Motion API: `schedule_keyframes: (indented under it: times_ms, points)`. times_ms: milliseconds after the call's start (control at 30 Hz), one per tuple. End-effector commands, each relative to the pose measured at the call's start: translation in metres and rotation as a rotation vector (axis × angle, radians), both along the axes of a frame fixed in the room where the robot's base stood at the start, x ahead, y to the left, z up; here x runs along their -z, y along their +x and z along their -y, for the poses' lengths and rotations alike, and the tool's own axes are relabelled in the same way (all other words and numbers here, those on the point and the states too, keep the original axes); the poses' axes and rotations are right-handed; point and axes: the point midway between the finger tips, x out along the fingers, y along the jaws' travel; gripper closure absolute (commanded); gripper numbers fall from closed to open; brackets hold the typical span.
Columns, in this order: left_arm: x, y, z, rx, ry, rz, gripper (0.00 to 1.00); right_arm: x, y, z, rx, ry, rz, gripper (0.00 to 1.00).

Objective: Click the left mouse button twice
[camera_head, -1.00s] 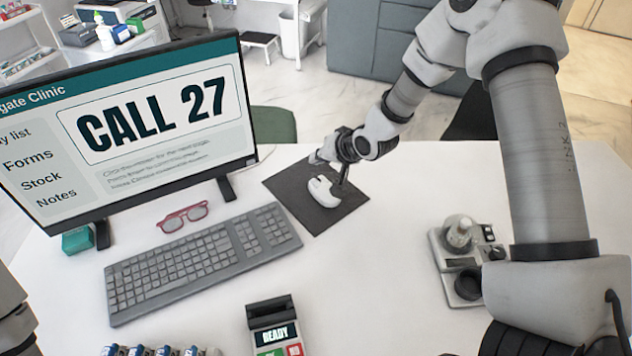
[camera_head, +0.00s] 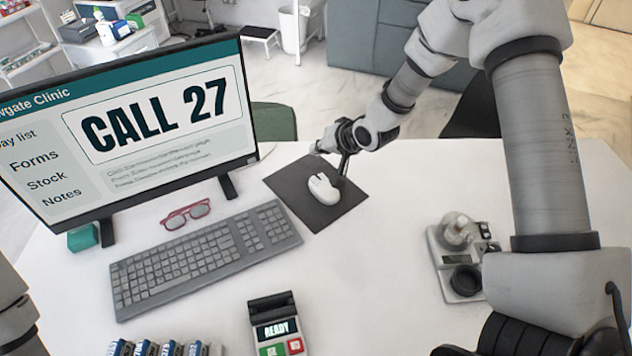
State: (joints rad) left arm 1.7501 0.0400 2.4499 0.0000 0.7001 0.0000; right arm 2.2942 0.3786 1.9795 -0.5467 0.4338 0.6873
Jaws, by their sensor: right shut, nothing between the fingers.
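The white mouse (camera_head: 322,188) lies on a dark grey mouse pad (camera_head: 318,217) right of the keyboard. My right gripper (camera_head: 342,176) is shut and empty. Its dark fingers point down at the far right side of the mouse, close to it. I cannot tell whether the fingertips touch the mouse or sit just above or beside it. The monitor (camera_head: 130,122) shows "CALL 27" with smaller text below. My left arm shows only as a grey link at the left edge; its gripper is out of view.
A grey keyboard (camera_head: 205,256) and red glasses (camera_head: 186,214) lie left of the mouse pad. A grey tray device (camera_head: 459,276) stands at the right. The white table between is clear.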

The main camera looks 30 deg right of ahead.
Motion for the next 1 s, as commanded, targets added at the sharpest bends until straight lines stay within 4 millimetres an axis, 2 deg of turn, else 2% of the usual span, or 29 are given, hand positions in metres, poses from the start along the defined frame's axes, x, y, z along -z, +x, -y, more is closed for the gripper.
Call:
schedule_keyframes:
  times_ms: [33, 300, 500, 1000]
  points:
    - [0.012, 0.000, 0.000, 0.000, 0.000, 0.000, 0.60, 0.013, 0.000, 0.000, -0.001, 0.000, -0.001, 1.00]
    - [0.048, 0.000, 0.000, 0.000, 0.000, 0.000, 0.60, 0.054, 0.000, 0.000, 0.000, 0.000, 0.000, 1.00]
    - [0.059, 0.000, 0.000, 0.000, 0.000, 0.000, 0.60, 0.073, 0.000, 0.000, -0.001, 0.000, -0.001, 1.00]
    - [0.059, 0.000, 0.000, 0.000, 0.000, 0.000, 0.60, 0.075, 0.000, 0.000, 0.000, 0.000, 0.000, 1.00]
